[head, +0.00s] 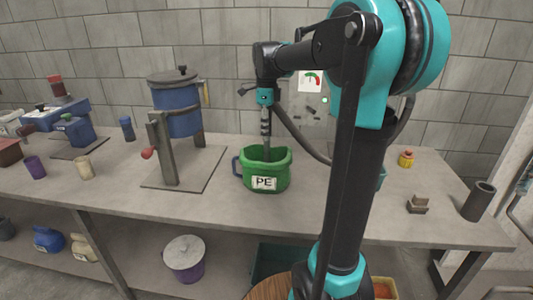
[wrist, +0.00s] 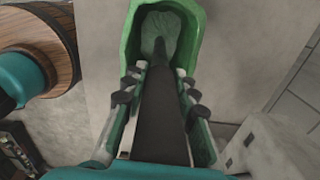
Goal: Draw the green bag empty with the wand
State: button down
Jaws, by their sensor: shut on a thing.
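The green bag (head: 268,181) stands open-topped on the bench, with a white "PE" label on its front. It also shows in the wrist view (wrist: 196,20), with grey-green content at its bottom (wrist: 167,35). My gripper (head: 265,122) is above the bag, pointing down; in the wrist view my gripper (wrist: 153,85) has its fingers on both sides of the dark wand (wrist: 160,115). The wand (head: 267,152) runs down inside the bag's rim. Its tip is hidden in the head view; I cannot tell whether it touches the content.
A dark hose (head: 300,138) curves right behind my arm. A gauge panel (head: 311,81) is on the wall. A blue hopper (head: 177,108) on a stand is to the left, a dark cylinder (head: 480,202) to the right. The bench (head: 210,200) is bare just left of the bag.

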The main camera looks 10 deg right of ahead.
jog(key=shift+r, duration=8.15)
